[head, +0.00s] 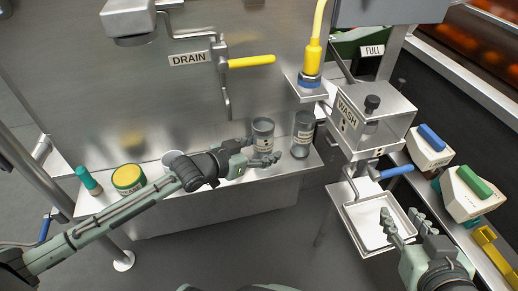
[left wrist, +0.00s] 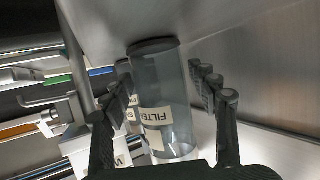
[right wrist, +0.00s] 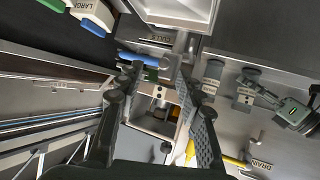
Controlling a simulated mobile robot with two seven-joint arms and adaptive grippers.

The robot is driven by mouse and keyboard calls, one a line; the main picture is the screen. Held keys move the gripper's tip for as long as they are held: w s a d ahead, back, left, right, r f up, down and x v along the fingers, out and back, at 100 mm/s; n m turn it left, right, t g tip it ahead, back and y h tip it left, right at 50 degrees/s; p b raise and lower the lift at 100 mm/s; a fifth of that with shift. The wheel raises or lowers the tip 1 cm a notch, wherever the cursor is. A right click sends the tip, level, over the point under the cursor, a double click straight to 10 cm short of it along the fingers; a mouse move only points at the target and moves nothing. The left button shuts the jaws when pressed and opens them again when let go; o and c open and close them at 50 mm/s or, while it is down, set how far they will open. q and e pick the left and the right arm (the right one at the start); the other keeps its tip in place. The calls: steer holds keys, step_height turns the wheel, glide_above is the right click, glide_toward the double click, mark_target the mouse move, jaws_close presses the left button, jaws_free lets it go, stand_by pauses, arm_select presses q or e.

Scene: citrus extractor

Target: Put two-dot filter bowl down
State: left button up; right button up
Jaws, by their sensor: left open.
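A clear grey filter bowl (head: 263,133) stands upright on the steel shelf. It fills the middle of the left wrist view (left wrist: 163,95), with a pale FILTER label. My left gripper (head: 260,152) is open around it, with gaps beside the bowl. A second, similar bowl (head: 303,130) stands just right of it, partly hidden in the left wrist view. I cannot make out dots on either bowl. My right gripper (head: 405,225) is open and empty beside the small white tray (head: 368,239).
A yellow-topped jar (head: 128,178) and a teal-capped bottle (head: 88,180) stand at the shelf's left. The WASH box (head: 372,118) is right of the bowls. Blue- and green-handled blocks (head: 428,148) lie farther right. The wall has a yellow DRAIN lever (head: 250,61).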

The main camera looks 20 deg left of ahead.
arm_select(q)
steer(key=shift+s+a+r, duration=0.1)
steer(key=shift+s+r, duration=0.05)
steer(key=shift+s, duration=0.05)
steer(key=p+v, duration=0.2)
steer(key=v, duration=0.9)
steer(key=shift+s, duration=0.3)
steer(key=s+f+n+g+y, duration=0.1)
steer(key=s+g+y, duration=0.1)
steer(key=s, duration=0.4)
steer(key=s+a+f+n+g+y, duration=0.1)
steer(key=s+f+n+g+y, duration=0.1)
steer(key=s+y, duration=0.2)
steer(key=shift+s+f+g, duration=0.3)
steer(key=shift+s+g, duration=0.1)
steer(key=shift+s, duration=0.5)
arm_select(e)
steer(key=s+d+f+m+g+h, duration=0.1)
steer(key=s+d+f+g+h, duration=0.1)
steer(key=s+d+f+g, duration=0.3)
steer(key=shift+s+d+f+h, duration=0.4)
steer(key=shift+s+d+f, duration=0.3)
steer(key=shift+d, duration=0.3)
